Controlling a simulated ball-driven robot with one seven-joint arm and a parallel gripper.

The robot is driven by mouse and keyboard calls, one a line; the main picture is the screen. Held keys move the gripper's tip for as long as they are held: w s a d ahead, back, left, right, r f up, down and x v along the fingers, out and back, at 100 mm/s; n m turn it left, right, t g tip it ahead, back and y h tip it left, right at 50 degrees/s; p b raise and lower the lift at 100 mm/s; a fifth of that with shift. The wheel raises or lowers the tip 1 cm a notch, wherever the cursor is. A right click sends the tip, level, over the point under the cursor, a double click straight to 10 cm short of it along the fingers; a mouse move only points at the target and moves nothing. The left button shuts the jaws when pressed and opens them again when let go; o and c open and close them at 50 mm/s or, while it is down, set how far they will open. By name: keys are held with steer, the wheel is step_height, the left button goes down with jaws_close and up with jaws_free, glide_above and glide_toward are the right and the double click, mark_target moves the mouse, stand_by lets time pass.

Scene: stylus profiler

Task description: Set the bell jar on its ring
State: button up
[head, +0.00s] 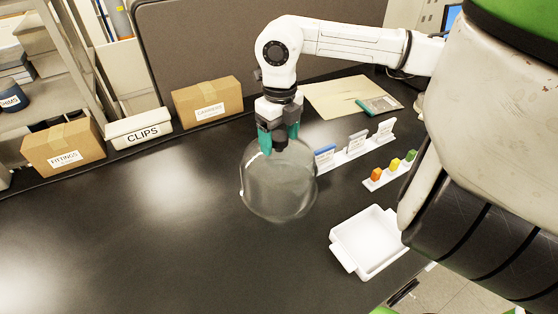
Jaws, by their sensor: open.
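The bell jar (278,192) is a clear glass dome near the middle of the dark bench in the head view. It looks upright. My gripper (279,146) is directly over it, pointing down, with its two teal fingers apart at the jar's top. The top of the jar is partly hidden by the fingers, so I cannot tell whether they touch it. I cannot make out a ring, and I cannot tell what the jar's lower rim rests on.
A white tray (342,262) lies at the lower right. Right of the jar are a rack of small labelled cards (353,155) and a strip with coloured blocks (376,183). Boxes (62,148) and a CLIPS bin (138,121) line the back. The left bench is clear.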

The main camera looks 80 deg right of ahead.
steer(key=shift+c, duration=0.3)
jaws_close()
stand_by(0.3)
